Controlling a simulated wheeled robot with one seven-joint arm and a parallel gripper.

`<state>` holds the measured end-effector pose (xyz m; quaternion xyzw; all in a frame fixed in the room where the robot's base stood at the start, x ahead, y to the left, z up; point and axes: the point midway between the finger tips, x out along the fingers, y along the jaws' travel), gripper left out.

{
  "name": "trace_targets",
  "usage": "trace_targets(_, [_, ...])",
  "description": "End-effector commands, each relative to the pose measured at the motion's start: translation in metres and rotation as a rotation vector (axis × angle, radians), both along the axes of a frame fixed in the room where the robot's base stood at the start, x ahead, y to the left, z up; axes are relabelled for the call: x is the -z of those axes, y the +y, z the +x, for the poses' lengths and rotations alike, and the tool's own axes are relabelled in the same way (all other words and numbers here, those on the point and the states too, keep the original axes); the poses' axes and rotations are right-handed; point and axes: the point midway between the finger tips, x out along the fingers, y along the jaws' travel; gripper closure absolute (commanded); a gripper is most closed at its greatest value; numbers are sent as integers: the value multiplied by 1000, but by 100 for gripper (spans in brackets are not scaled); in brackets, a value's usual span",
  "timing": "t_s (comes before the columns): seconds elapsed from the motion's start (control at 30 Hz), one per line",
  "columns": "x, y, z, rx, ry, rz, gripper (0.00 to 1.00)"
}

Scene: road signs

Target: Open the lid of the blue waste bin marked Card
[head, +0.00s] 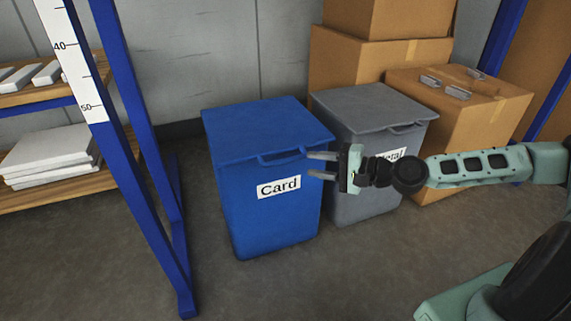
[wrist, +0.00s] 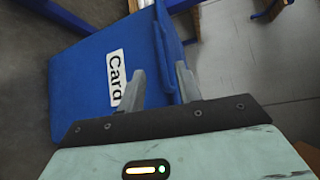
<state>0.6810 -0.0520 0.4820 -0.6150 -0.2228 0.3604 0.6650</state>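The blue waste bin (head: 275,212) with a white "Card" label (head: 279,187) stands upright on the floor in the middle of the head view. Its lid (head: 260,128) is shut, with a bar handle (head: 282,158) along the front edge. My gripper (head: 309,164) is open and empty, just right of the handle near the bin's front right corner. Its fingers point left, one above the other. In the wrist view the bin (wrist: 85,85) shows turned on its side, with my gripper (wrist: 159,70) over its front near the lid edge. Contact cannot be told.
A grey bin (head: 362,190) labelled Metal stands close on the right, partly behind my gripper. Cardboard boxes (head: 365,62) are stacked behind it. A blue-framed shelf (head: 135,120) stands at the left. The floor (head: 225,285) in front is clear.

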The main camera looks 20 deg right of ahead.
Motion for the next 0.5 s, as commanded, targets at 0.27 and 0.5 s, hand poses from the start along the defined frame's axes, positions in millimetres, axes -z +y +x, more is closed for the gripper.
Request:
trace_targets(0.27, [11,39,32,-4,-2,-4,66])
trace_targets(0.5, [14,62,52,-2,0,-3,66])
